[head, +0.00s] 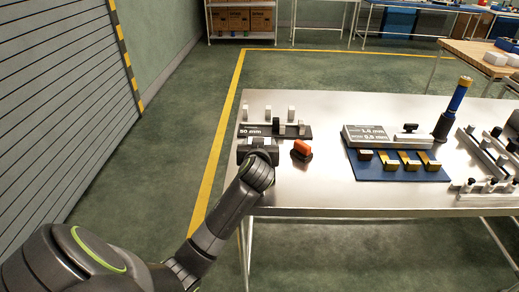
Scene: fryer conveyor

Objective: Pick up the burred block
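My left gripper (258,147) is over the left part of the metal table, at the front edge of a dark plate (262,130) marked "50 mm". The wrist hides its fingertips, so I cannot see whether it is open or holds anything. Small blocks stand on and behind the plate: a dark one (276,126), a greyish one (301,127), and pale upright ones at the back, such as the right one (291,112). I cannot tell which block is burred. My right gripper is not in view.
An orange-topped piece on a dark base (302,148) stands just right of my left gripper.

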